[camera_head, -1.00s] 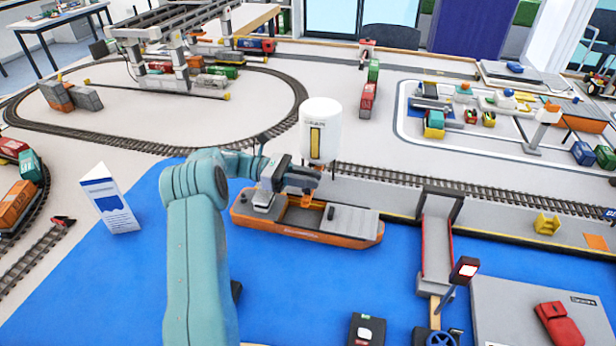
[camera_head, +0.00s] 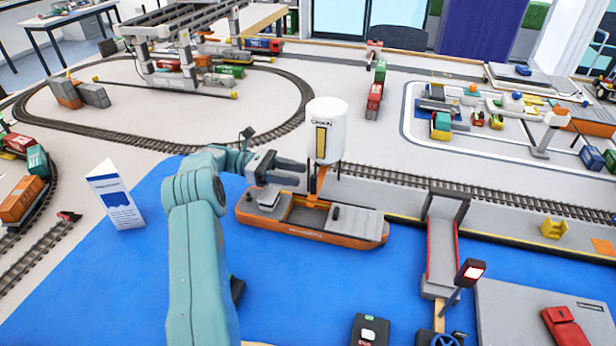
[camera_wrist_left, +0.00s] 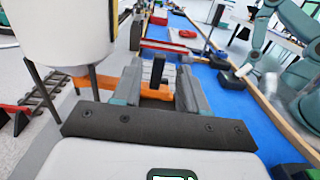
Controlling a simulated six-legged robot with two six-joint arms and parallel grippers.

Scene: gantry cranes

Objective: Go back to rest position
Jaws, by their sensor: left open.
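My left gripper (camera_head: 293,172) is open, with its two fingers apart and nothing between them that I can make out as held. It is above the orange and grey barge (camera_head: 310,235), to the left of the white grain silo (camera_head: 326,130). An orange chute (camera_head: 318,182) under the silo is just to the right of the fingertips. In the left wrist view the open fingers (camera_wrist_left: 160,88) frame a black upright post and orange parts beyond them. The silo (camera_wrist_left: 62,30) stands close at the left there. My right arm's teal links show at the upper right; its gripper cannot be made out.
A white and blue folded card (camera_head: 115,203) stands left of my left arm. A grey ramp with red sides (camera_head: 440,250) is right of the barge. Railway track runs behind the silo. The blue mat (camera_head: 290,290) in front of the barge is mostly clear.

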